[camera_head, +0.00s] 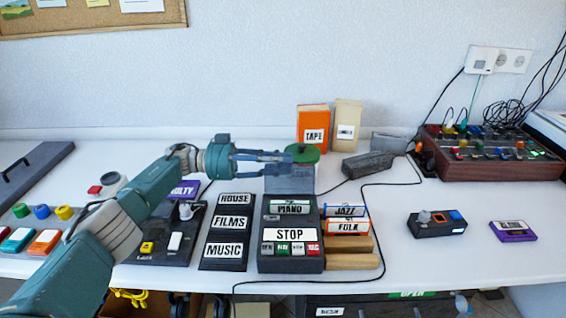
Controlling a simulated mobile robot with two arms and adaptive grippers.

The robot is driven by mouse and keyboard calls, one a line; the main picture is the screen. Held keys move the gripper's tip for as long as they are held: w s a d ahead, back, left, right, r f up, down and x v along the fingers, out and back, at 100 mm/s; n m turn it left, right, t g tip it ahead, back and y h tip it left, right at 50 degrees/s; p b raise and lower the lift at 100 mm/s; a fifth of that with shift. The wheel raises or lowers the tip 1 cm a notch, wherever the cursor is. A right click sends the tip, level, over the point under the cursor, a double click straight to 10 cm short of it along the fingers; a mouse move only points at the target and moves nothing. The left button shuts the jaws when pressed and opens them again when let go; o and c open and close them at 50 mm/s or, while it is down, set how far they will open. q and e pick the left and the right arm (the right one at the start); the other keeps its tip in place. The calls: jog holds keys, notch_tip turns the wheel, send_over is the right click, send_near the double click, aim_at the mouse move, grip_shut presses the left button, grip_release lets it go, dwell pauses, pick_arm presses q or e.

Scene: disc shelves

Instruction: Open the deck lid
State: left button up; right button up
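The tape deck (290,238) stands on the table in the middle, with a white STOP label on its front part and a row of small coloured buttons below it. A cassette labelled PIANO (290,208) lies in the deck's bay. The deck lid (289,181), a grey see-through panel, stands raised at the back of the deck. A green tab (303,153) is at its top edge. My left gripper (290,157) is at that top edge, reaching in from the left. Its fingers overlap the tab, so their gap is unclear. My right gripper is out of view.
HOUSE, FILMS and MUSIC panels (225,224) stand left of the deck. Cassettes JAZZ (346,211) and FOLK (347,227) are stacked on its right. An orange TAPE box (313,128) stands behind. A mixer (485,150) is at right. The table's front right is mostly clear.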

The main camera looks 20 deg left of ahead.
pick_arm(q)
jog(key=v, duration=0.7)
jog(key=shift+f, duration=0.1)
